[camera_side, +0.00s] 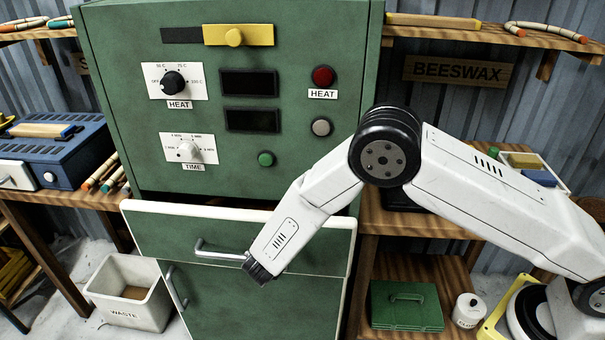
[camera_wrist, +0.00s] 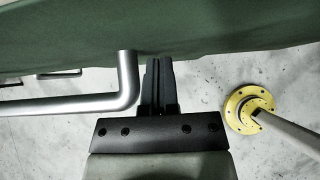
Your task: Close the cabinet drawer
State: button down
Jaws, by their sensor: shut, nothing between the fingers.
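The cabinet drawer (camera_side: 165,232) has a green front with white edging and stands partly pulled out below the control panel. A dark gap shows above its front. Its silver bar handle (camera_side: 215,254) also shows in the wrist view (camera_wrist: 75,107). My gripper (camera_side: 260,275) is at the right end of the handle, in front of the drawer face. In the wrist view my gripper (camera_wrist: 157,72) is shut and empty, just right of the handle's bend, with its tips at or very near the green drawer front (camera_wrist: 215,35). I cannot tell whether they touch.
The green cabinet (camera_side: 120,90) carries knobs and buttons above the drawer. A lower door (camera_side: 250,305) is beneath it. A white waste bin (camera_side: 130,290) stands at the lower left. A shelf with a green case (camera_side: 405,305) is at the right.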

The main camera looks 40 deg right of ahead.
jog(key=shift+w+d, duration=0.1)
jog(key=shift+d, duration=0.05)
jog(key=shift+w+d, duration=1.75)
jog(key=shift+d, duration=0.05)
jog(key=s+a+f+v, duration=0.1)
jog(key=f+v, duration=0.1)
jog(key=v, duration=1.1)
jog(key=shift+s+a, duration=0.35)
jog(key=shift+a, duration=0.15)
jog(key=shift+d, duration=0.1)
